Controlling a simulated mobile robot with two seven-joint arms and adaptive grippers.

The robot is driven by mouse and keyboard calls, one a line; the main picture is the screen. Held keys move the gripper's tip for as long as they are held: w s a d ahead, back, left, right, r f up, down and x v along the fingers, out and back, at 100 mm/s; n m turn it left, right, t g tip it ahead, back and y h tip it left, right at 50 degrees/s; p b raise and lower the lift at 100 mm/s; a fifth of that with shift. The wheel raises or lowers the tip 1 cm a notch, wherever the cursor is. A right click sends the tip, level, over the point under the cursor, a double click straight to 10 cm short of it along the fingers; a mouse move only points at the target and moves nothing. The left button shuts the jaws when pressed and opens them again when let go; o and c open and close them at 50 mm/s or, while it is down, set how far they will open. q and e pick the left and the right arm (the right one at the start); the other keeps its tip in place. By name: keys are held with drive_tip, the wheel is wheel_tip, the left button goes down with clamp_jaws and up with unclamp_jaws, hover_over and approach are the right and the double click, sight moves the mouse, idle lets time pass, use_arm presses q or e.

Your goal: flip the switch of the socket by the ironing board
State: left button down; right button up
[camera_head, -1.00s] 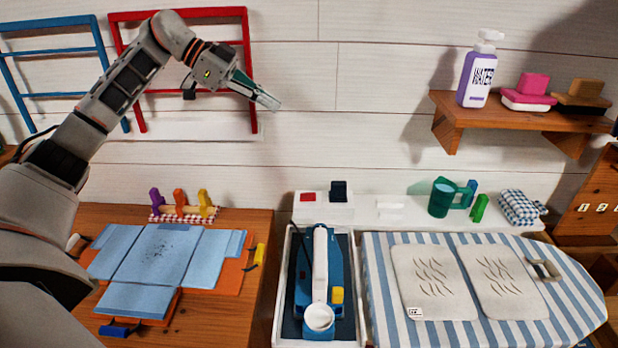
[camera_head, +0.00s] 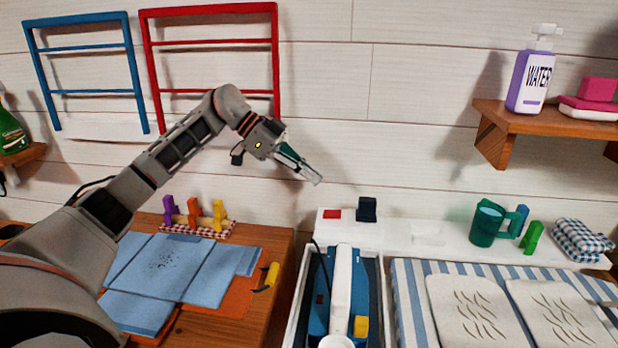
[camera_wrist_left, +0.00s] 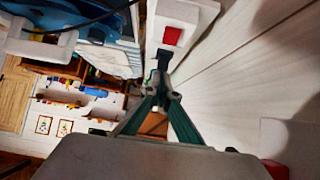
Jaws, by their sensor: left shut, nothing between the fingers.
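The socket (camera_head: 347,228) is a white block by the wall, behind the blue iron and left of the ironing board (camera_head: 402,313). Its red switch (camera_head: 332,214) is on the left part, and a black plug (camera_head: 367,209) stands to the right of it. My left gripper (camera_head: 318,181) is shut and empty, above and slightly left of the red switch, apart from it. In the left wrist view the red switch (camera_wrist_left: 172,36) shows beyond the shut fingertips (camera_wrist_left: 163,90). My right gripper is not in view.
A blue and white iron (camera_head: 342,290) stands in a white tray in front of the socket. A green mug (camera_head: 486,224) sits on the white ledge to the right.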

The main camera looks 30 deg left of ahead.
use_arm(q)
hover_over(332, 215)
wheel_tip(332, 215, down, 5)
drive_tip(key=shift+r+b, duration=0.15)
drive_tip(key=shift+b, duration=0.15)
wheel_tip(332, 215, down, 2)
drive_tip(key=shift+f, duration=0.25)
drive_tip(key=shift+f+b, duration=0.3)
drive_tip(key=shift+f, duration=0.2)
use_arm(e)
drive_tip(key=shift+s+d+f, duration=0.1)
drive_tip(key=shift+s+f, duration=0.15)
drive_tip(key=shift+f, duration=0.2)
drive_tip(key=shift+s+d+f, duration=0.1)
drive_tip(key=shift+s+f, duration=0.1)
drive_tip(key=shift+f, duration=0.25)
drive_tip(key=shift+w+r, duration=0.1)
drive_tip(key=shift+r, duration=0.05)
